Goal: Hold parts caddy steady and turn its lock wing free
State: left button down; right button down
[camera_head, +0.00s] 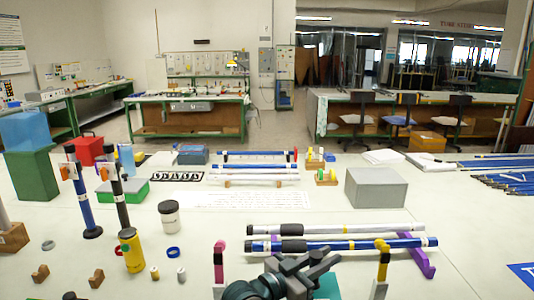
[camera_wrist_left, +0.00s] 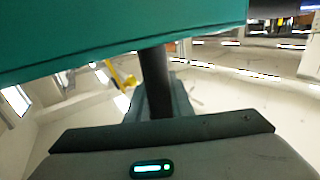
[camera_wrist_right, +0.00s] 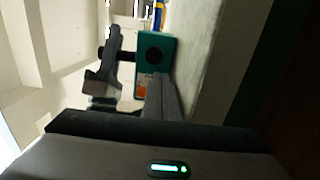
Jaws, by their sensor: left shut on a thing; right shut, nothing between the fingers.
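The parts caddy, a teal block, shows in part at the bottom of the head view (camera_head: 328,286), behind my left gripper (camera_head: 318,266). It fills the top of the left wrist view (camera_wrist_left: 110,35). There my left gripper (camera_wrist_left: 158,95) is shut on a dark bar (camera_wrist_left: 154,72) below it. The right wrist view shows the caddy (camera_wrist_right: 142,40) with a dark round piece (camera_wrist_right: 152,54) and an orange patch (camera_wrist_right: 145,88) on its face. I cannot tell whether the round piece is the lock wing. My right gripper (camera_wrist_right: 160,82) is shut and empty near that face; contact is unclear.
A yellow container (camera_head: 131,252) and white jar (camera_head: 170,218) stand to the left. A grey box (camera_head: 377,188) is farther back. The right front table is mostly clear.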

jog(key=shift+a+r, duration=0.2)
jog(key=shift+a, duration=0.2)
dwell(0.6)
jog(key=shift+d+r, duration=0.15)
jog(key=shift+r, duration=0.4)
dwell(0.5)
jog(key=shift+r, duration=0.5)
jog(key=shift+d+r, duration=0.1)
jog(key=shift+d, duration=0.15)
dwell(0.8)
jog(key=shift+s+a, duration=0.1)
jog(key=shift+s, duration=2.95)
